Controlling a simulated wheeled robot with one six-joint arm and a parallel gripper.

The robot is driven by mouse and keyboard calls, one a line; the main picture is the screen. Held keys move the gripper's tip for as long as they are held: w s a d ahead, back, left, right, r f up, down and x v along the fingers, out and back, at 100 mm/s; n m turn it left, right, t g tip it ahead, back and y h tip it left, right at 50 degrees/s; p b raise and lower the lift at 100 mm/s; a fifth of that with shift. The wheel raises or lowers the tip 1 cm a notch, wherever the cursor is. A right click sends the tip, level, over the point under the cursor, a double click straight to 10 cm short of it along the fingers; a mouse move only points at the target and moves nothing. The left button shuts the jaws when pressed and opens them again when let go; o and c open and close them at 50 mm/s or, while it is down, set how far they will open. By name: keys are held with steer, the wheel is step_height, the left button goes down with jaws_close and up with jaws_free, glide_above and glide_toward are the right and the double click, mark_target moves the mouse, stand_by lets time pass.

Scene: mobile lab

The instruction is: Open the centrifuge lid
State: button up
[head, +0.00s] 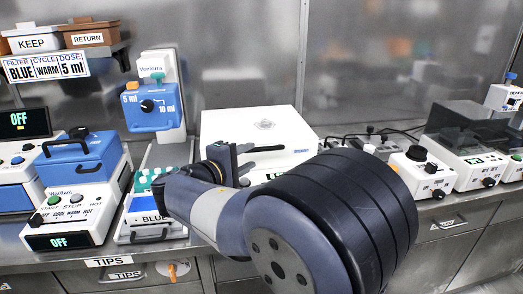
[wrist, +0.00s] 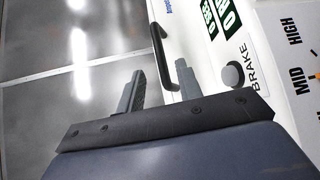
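The centrifuge (head: 262,126) is a white box at the back middle of the bench in the head view, and its lid looks closed. A black bar handle (head: 264,149) is on its front, partly behind my gripper. In the wrist view the same handle (wrist: 158,48) stands off the white front, beside green displays (wrist: 222,18) and a grey BRAKE knob (wrist: 233,75). My gripper (wrist: 161,78) is open, its two grey fingers apart, with the handle's lower part near or between them. Contact cannot be told. In the head view my gripper (head: 232,165) is just left of the centrifuge front.
A blue dispenser (head: 152,108) stands left of the centrifuge, with a teal rack (head: 145,180) below it. A blue-lidded heater (head: 80,158) is further left. White instruments (head: 422,170) stand to the right. A steel wall is behind.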

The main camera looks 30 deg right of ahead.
mark_target(261, 150)
steer(key=x, duration=0.7)
steer(key=shift+w+d, duration=0.15)
steer(key=shift+d, duration=0.05)
jaws_close()
stand_by(0.4)
